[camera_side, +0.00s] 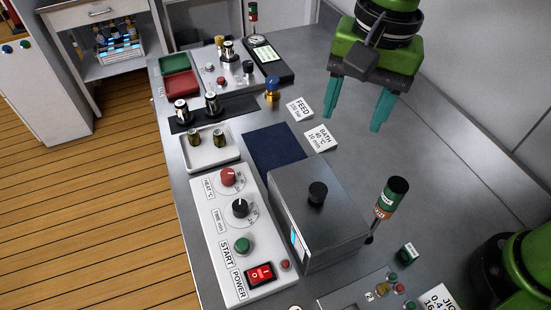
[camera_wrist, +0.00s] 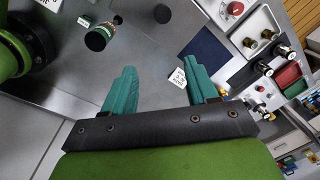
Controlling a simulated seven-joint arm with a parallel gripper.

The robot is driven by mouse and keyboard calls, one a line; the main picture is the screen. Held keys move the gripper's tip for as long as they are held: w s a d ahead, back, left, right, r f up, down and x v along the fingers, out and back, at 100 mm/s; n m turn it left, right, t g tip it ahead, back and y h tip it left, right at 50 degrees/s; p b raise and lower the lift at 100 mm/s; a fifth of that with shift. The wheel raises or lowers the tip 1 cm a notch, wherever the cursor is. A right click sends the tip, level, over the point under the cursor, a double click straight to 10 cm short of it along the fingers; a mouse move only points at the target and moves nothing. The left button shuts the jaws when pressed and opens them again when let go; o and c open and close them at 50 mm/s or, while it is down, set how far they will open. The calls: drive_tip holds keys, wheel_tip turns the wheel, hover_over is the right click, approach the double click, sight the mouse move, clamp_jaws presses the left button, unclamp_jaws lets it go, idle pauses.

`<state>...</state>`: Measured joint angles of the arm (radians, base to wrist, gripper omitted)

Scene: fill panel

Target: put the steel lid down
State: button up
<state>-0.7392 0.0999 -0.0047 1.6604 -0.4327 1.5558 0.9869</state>
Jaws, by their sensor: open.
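The steel lid (camera_side: 340,183) with its black knob (camera_side: 317,193) sits flat on top of the steel bath box. In the wrist view the black knob (camera_wrist: 162,13) shows near the top edge. My gripper (camera_side: 354,122) is open and empty, held in the air behind the lid and apart from it. Both teal fingers also show in the wrist view (camera_wrist: 160,72), with nothing between them. A dark blue mat (camera_side: 275,147) lies bare beside the box; it also shows in the wrist view (camera_wrist: 205,55).
A white control panel (camera_side: 233,210) with dials and a red switch lies in front of the box. A white tray (camera_side: 210,157) holds two small cylinders. FEED (camera_side: 300,108) and BATH (camera_side: 320,138) cards lie near the mat.

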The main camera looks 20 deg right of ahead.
drive_tip(key=s+d+f+n+t, duration=0.1)
drive_tip(key=s+d+n+t, duration=0.1)
drive_tip(key=d, duration=0.9)
drive_tip(key=s+d+n+t+y, duration=0.1)
drive_tip(key=d+t, duration=0.3)
drive_tip(key=d, duration=0.8)
drive_tip(key=shift+s+f+n+t, duration=0.35)
drive_tip(key=shift+s+n, duration=0.25)
drive_tip(key=shift+s, duration=0.15)
drive_tip(key=shift+o, duration=0.3)
drive_tip(key=shift+a, duration=0.1)
